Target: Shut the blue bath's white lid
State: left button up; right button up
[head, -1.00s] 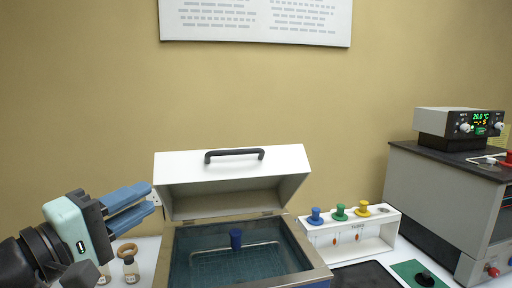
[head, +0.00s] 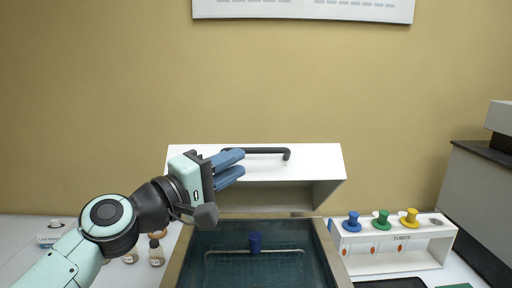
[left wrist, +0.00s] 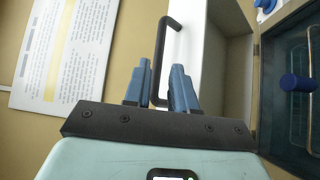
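The bath's white lid (head: 320,165) stands raised at the back of the bath (head: 342,272), hinged open. Its dark bar handle (head: 268,151) is on the lid's upper face. The bath's inside shows dark blue-green liquid, a wire rack and a blue-topped piece (head: 255,243). My left gripper (head: 242,164) is in front of the lid's left part, its blue fingers pointing right at the handle's left end. In the left wrist view the two fingers (left wrist: 161,88) are apart, with the handle (left wrist: 166,50) running between or just beyond them; contact cannot be told. My right gripper is not in view.
A white rack (head: 400,250) with blue, green and yellow knobs stands right of the bath. Small bottles (head: 156,252) stand left of it, near my left arm. A grey cabinet (head: 480,200) is at the far right. The wall behind is clear below a white poster (head: 305,9).

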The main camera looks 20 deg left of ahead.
aim_at(257, 153)
pick_arm(q)
jog(key=p+x, duration=0.1)
jog(key=x, duration=0.5)
jog(key=shift+w+d, duration=0.15)
jog(key=shift+w, duration=0.05)
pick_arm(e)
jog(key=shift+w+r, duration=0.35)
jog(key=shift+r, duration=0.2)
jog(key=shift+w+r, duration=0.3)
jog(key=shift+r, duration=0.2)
pick_arm(q)
jog(key=shift+c, duration=0.3)
grip_shut()
